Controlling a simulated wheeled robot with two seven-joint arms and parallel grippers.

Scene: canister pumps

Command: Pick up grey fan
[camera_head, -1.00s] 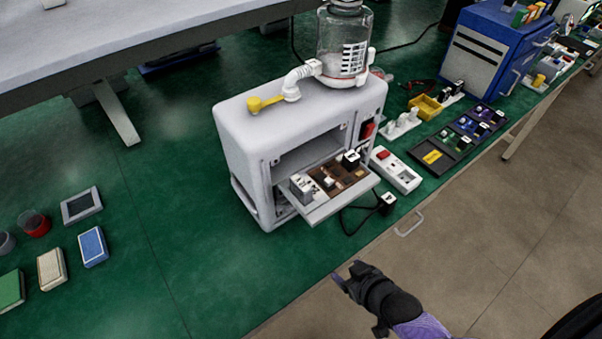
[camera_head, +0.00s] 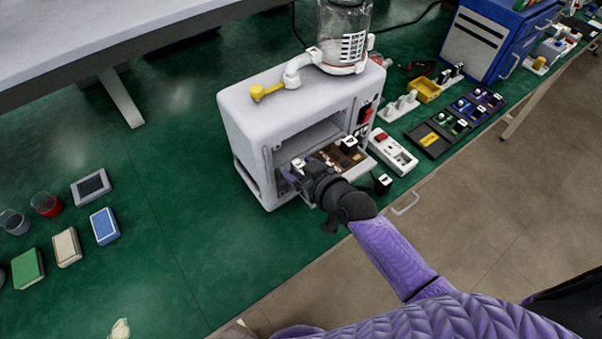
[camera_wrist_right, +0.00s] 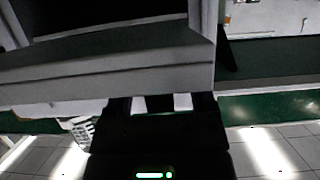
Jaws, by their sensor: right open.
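The open tray (camera_head: 368,164) of the white pump housing (camera_head: 240,118) holds small parts on a brown board (camera_head: 340,158). A small grey block (camera_head: 297,163) at the tray's left end looks like the grey fan. It is mostly hidden by my right gripper (camera_head: 290,178), which is over the tray's left front. In the right wrist view the two pale fingertips (camera_wrist_right: 161,103) are apart with nothing visible between them. A wide grey panel fills the view beyond them. I cannot tell whether the fingers touch the fan. My left gripper does not show.
A clear canister (camera_head: 343,40) and a yellow-ended pipe (camera_head: 268,91) are on top of the housing. A white switch box (camera_head: 393,152) and a dark parts tray (camera_head: 455,125) lie to the right. Cups and coloured boxes stand at left. The green table between is clear.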

